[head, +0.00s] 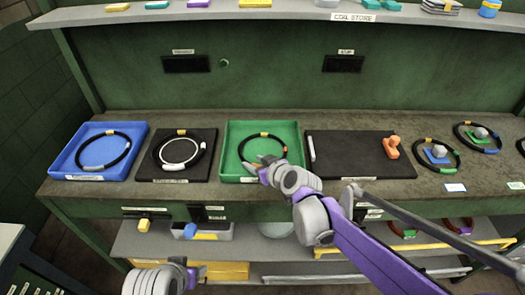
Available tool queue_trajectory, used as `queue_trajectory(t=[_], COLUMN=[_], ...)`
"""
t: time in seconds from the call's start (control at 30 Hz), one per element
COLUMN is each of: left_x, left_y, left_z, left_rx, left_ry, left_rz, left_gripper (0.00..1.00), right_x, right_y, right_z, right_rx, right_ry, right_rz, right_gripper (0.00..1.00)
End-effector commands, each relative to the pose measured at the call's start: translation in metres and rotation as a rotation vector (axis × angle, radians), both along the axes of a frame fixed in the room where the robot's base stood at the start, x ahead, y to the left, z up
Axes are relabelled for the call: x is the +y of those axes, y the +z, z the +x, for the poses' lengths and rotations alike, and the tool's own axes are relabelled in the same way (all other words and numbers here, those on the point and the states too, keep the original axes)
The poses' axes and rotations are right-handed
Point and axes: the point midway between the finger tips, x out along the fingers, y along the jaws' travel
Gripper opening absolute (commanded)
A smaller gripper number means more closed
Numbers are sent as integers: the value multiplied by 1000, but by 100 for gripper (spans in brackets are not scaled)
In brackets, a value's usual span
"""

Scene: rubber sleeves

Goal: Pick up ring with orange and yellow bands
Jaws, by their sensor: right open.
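A black ring (240,149) lies in the green tray (228,131) at the centre of the bench. My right gripper (261,167) is open at the near part of this ring. It hides some of the ring, and I cannot tell whether it touches it. My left gripper (190,270) is low at the bottom edge, away from the rings, and its jaws are unclear.
Another ring (129,148) lies in the blue tray (65,160), and one with a yellow band lies on a black mat (144,168). A dark mat (345,150) holds an orange tool (391,147). More banded rings (459,158) lie at right. A shelf (290,14) overhangs the back.

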Motion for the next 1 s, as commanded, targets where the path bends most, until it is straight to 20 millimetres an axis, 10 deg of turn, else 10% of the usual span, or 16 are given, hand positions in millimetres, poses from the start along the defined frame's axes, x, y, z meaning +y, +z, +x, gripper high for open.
queue_trajectory(t=[0.63, 1.0], left_x=[0, 0], left_y=[2, 2], left_z=[1, 1], left_rx=[-1, -1], left_ry=[0, 0], left_rz=[0, 0], left_gripper=[64, 64], right_x=[31, 31], right_y=[-24, -24], right_z=[33, 33], right_rx=[0, 1], right_ry=[0, 0], right_rz=[0, -1], right_gripper=[49, 0])
